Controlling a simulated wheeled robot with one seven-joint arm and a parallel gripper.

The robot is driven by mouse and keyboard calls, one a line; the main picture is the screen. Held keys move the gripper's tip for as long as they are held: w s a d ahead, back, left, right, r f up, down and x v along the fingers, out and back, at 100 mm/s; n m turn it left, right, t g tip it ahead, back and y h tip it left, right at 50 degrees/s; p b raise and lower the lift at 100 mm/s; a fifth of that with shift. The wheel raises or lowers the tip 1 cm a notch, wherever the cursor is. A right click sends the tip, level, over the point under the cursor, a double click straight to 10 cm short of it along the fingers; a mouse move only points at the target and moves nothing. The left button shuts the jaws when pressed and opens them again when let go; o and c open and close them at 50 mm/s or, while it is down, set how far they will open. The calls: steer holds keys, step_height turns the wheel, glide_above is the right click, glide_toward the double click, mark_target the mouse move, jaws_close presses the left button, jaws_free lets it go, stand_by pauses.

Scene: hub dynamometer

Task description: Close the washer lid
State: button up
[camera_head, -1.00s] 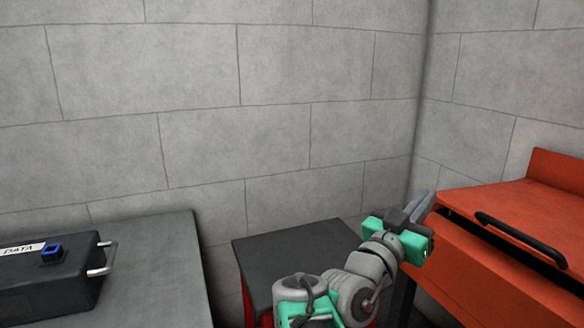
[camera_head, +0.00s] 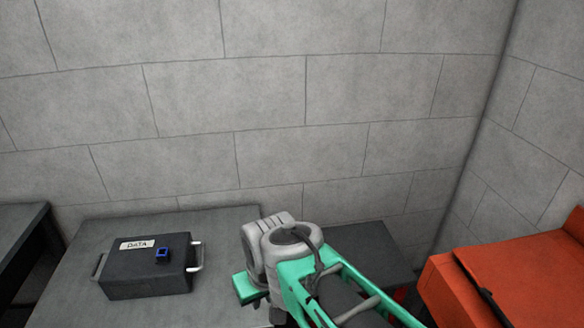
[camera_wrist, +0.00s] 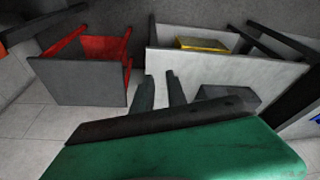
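The washer is the orange-red machine (camera_head: 450,290) at the right edge of the head view, partly cut off by the frame. Its sloping orange lid (camera_head: 530,265) has a dark gap along its near-left edge, so it looks slightly raised. Only part of its black handle (camera_head: 488,298) shows. The wrist view shows my gripper (camera_wrist: 161,76) with its two dark fingers apart and nothing between them. In the head view my arm is folded left of the washer, with its hand end low and far from the lid.
A black DATA box (camera_head: 125,275) with a blue part sits on a grey table (camera_head: 75,290) at left. A dark-topped stand (camera_head: 375,245) is between that table and the washer, partly behind my arm. The wrist view shows a yellow thing (camera_wrist: 203,44) by another surface.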

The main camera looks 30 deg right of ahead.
steer(key=o, duration=0.3)
steer(key=s+d+m+p, duration=0.1)
steer(key=d+m, duration=0.2)
steer(key=d, duration=0.5)
steer(key=shift+s+r+g+h, duration=0.25)
steer(key=shift+s+g+h, duration=0.05)
steer(key=shift+h, duration=0.1)
step_height(320, 180, up, 8)
steer(key=m+g+p, duration=0.3)
steer(key=m+p, duration=0.2)
glide_above(502, 314)
steer(key=shift+w+r+h, duration=0.1)
steer(key=shift+w+h, duration=0.15)
steer(key=shift+h, duration=0.15)
steer(key=f+n, duration=0.2)
steer(key=f, duration=0.2)
steer(key=f+n, duration=0.2)
steer(key=f, duration=0.2)
steer(key=shift+s+p, duration=0.2)
steer(key=shift+p, duration=0.2)
steer(key=shift+c, duration=0.4)
